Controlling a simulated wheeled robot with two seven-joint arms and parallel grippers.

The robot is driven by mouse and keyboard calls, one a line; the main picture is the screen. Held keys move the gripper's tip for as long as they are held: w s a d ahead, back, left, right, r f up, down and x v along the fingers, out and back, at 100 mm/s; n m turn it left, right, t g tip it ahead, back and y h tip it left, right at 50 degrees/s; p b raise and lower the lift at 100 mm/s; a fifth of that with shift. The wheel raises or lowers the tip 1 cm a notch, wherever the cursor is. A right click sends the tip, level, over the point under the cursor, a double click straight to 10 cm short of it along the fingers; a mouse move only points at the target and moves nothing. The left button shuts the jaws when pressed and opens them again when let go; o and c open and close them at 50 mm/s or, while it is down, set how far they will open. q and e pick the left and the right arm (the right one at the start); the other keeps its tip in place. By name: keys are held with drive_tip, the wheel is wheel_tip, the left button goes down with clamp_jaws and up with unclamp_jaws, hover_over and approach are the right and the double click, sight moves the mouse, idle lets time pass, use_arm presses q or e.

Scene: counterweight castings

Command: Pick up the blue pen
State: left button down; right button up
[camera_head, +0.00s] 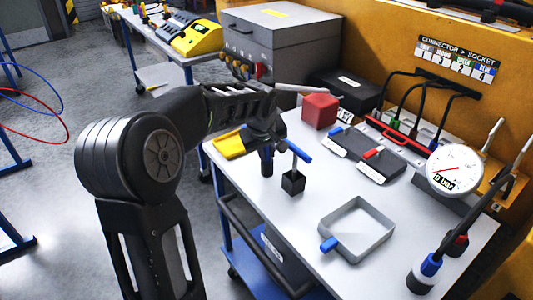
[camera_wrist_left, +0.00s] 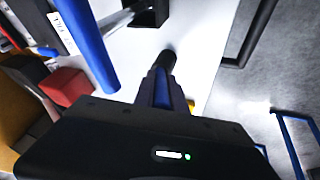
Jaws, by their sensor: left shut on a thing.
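My left gripper (camera_head: 267,146) points down over the left part of the white table. It is shut on a slim blue thing, taken as the blue pen (camera_wrist_left: 162,90), which shows as a narrow strip between the dark fingers in the left wrist view. A black end (camera_wrist_left: 169,59) sticks out beyond the fingertips; it also shows below the gripper in the head view (camera_head: 267,165). The fingers hide most of the pen. I cannot tell whether its lower end touches the table. My right gripper is not in view.
A blue-handled T-shaped piece (camera_head: 300,152) on a black block (camera_head: 293,183) stands close right of the gripper. A red cube (camera_head: 320,110) lies behind. A grey tray (camera_head: 384,242), a round gauge (camera_head: 454,168) and cabled connectors stand further right. The table's middle is clear.

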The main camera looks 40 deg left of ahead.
use_arm(q)
wheel_tip(320, 180, up, 10)
drive_tip(key=shift+f, duration=0.15)
idle(0.7)
